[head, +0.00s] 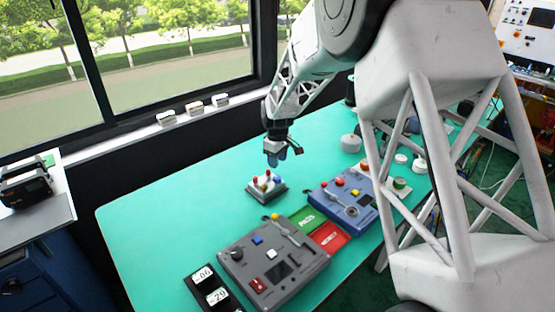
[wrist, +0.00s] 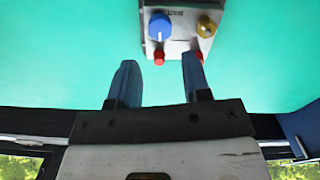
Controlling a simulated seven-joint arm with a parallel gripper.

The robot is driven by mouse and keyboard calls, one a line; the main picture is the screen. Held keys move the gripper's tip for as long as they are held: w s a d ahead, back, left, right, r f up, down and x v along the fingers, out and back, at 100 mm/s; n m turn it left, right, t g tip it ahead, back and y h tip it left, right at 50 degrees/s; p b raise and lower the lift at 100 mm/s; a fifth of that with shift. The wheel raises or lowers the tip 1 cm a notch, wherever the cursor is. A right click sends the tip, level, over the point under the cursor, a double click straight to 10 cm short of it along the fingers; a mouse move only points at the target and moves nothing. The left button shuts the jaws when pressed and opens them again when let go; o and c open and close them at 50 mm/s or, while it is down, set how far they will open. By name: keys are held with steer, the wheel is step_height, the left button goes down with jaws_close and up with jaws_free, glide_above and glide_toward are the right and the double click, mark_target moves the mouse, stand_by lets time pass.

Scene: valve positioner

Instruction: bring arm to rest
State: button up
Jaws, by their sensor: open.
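My gripper (head: 277,156) hangs above the teal table, pointing down, over the small valve positioner box. In the wrist view, my gripper (wrist: 160,80) has its two blue-grey fingers apart with nothing between them. The positioner box (head: 266,188) is a small light box with red, blue and yellow knobs on top. In the wrist view, the box (wrist: 180,46) lies just past the fingertips, with a blue dial, a yellow knob and red parts. The fingers do not appear to touch it.
On the teal table (head: 160,215) stand a grey control panel (head: 232,262), a blue panel (head: 328,210), a green tile (head: 306,219), a red tile (head: 330,237) and a dark number holder (head: 203,274). Round white items stand at the back right. The table's left part is clear.

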steer(key=s+d+r+m+t, duration=0.1)
steer(key=s+d+r+m, duration=0.2)
steer(key=s+d+r, duration=0.65)
steer(key=s+d+r+m, duration=0.3)
steer(key=s+d+r, duration=0.3)
steer(key=s+r, duration=0.5)
steer(key=s+d+m, duration=0.3)
steer(key=s+d, duration=0.1)
steer(key=s, duration=1)
steer(key=s+d+m+t, duration=0.1)
steer(key=s+d, duration=0.4)
steer(key=s, duration=0.9)
steer(key=shift+s+r+m+t, duration=0.2)
steer(key=shift+m+t, duration=0.1)
steer(key=shift+m, duration=0.6)
